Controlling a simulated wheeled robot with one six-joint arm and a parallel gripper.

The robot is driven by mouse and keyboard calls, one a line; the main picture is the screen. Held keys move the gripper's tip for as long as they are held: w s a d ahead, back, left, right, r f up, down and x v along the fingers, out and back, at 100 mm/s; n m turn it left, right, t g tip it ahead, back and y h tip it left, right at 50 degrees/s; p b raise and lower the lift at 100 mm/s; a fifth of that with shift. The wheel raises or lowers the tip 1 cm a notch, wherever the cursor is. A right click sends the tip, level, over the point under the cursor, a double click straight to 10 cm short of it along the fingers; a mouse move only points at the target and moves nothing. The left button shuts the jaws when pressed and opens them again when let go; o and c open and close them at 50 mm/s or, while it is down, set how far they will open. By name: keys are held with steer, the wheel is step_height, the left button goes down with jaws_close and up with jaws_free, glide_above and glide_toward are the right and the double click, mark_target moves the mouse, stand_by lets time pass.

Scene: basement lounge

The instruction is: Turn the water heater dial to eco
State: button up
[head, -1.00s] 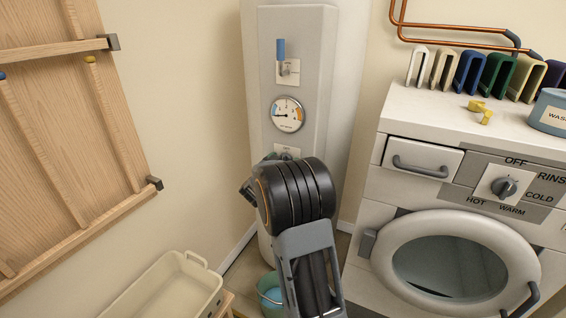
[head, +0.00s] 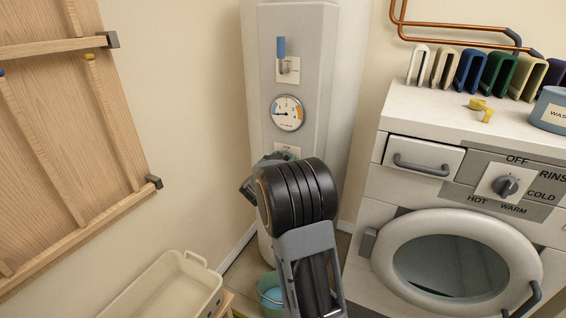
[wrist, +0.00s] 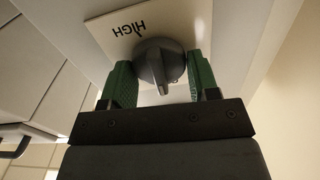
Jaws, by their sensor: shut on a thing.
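The water heater (head: 335,60) is a tall white tank with a light grey front panel. Its dial (wrist: 152,58) is a dark grey round knob with a raised ridge, on a pale plate (wrist: 105,32). The word HIGH shows upside down on the plate; no eco label is readable. In the wrist view my gripper (wrist: 161,80) has its green fingers on either side of the dial, closed on it. In the head view my wrist covers the dial and only the top of its plate (head: 287,150) shows.
Above are a round gauge (head: 287,113) and a blue-handled lever (head: 281,50). A washing machine (head: 375,185) stands at right, a cream basket (head: 165,285) at lower left, and a teal bucket (head: 268,282) on the floor. A wooden rack (head: 110,130) hangs on the left wall.

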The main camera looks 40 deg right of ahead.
steer(key=m+b, duration=0.2)
steer(key=m, duration=0.1)
steer(key=shift+s+d+f+b, duration=0.1)
steer(key=shift+f+b, duration=0.15)
steer(key=shift+b, duration=0.15)
steer(key=m+b, duration=0.3)
steer(key=m, duration=0.2)
steer(key=shift+b, duration=0.4)
steer(key=m+b, duration=0.3)
steer(key=m, duration=0.1)
steer(key=shift+s+f, duration=0.1)
steer(key=shift+m+b, duration=1.25)
steer(key=shift+m, duration=0.15)
steer(key=o, duration=0.9)
steer(key=shift+c, duration=0.2)
